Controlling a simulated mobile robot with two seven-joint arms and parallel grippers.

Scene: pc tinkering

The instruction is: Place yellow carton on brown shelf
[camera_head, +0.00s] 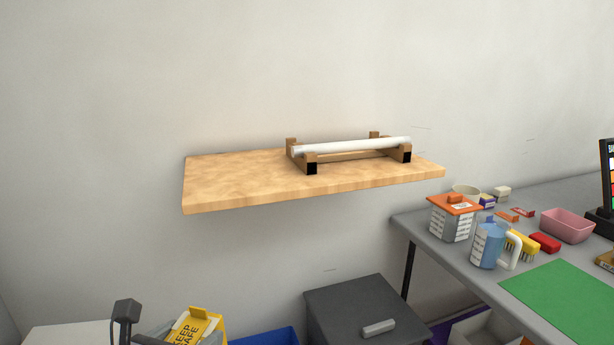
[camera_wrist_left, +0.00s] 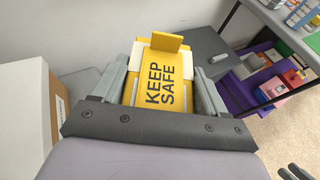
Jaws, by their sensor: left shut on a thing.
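The yellow carton (camera_head: 197,328), marked "KEEP SAFE", is at the bottom of the head view, below the shelf. My left gripper (camera_head: 172,332) is shut on it. In the left wrist view the carton (camera_wrist_left: 166,80) sits between the two fingers of my left gripper (camera_wrist_left: 163,88). The brown shelf (camera_head: 235,182) is a light wooden board on the wall, above and to the right of the carton. A wooden rack (camera_head: 311,163) with a white tube (camera_head: 350,146) lying on it stands on the shelf's right half.
The shelf's left half is bare. A dark grey cabinet (camera_head: 345,300) stands below the shelf. To the right, a grey table (camera_head: 460,262) holds an orange-lidded box (camera_head: 452,220), a blue mug (camera_head: 487,246), a pink bowl (camera_head: 567,225) and a green mat (camera_head: 565,300).

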